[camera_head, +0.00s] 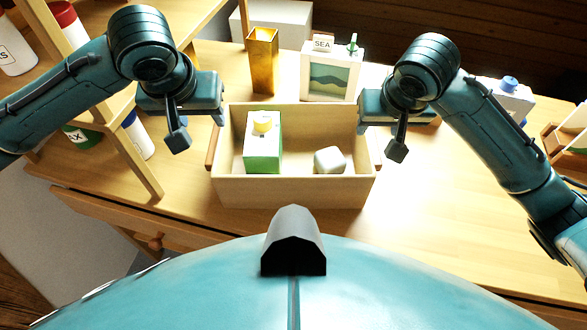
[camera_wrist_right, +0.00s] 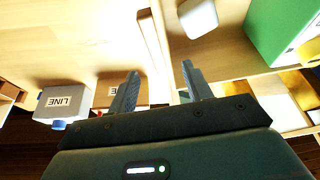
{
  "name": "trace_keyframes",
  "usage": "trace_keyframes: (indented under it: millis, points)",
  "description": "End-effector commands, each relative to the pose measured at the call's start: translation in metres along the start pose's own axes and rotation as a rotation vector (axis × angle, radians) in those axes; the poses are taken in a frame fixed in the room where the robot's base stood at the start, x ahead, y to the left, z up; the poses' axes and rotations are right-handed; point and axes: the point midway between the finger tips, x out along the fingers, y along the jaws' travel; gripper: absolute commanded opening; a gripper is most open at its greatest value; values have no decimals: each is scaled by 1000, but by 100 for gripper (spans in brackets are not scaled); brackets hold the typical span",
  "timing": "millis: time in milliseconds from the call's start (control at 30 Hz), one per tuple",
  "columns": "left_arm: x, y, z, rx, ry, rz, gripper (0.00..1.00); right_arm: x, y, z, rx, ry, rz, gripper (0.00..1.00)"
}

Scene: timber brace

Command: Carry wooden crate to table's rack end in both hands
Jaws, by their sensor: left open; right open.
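The wooden crate (camera_head: 295,190) stands on the table in the middle of the head view. It holds a green and white carton (camera_head: 263,150) with a yellow cap and a small white block (camera_head: 329,160). A brown handle strip (camera_head: 212,146) shows on its left side.
A wooden shelf rack (camera_head: 135,150) with bottles stands at the left. Behind the crate are a gold vase (camera_head: 263,62), a picture box (camera_head: 330,75) labelled SEA and a white box (camera_head: 275,20). Table right of the crate (camera_head: 430,210) is clear.

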Motion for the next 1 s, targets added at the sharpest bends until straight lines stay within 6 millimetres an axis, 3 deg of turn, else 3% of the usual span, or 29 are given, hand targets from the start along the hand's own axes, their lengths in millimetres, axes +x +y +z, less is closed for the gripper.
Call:
trace_keyframes:
  millis: [100, 300, 1000]
  points:
    - [0, 0, 0, 0, 0, 0, 50, -22, 0, 0, 0, 3, -2, 50]
    - [0, 0, 0, 0, 0, 0, 50, -42, 0, 0, 0, 0, -1, 50]
    - [0, 0, 0, 0, 0, 0, 50, -44, 0, 0, 0, -2, 0, 50]
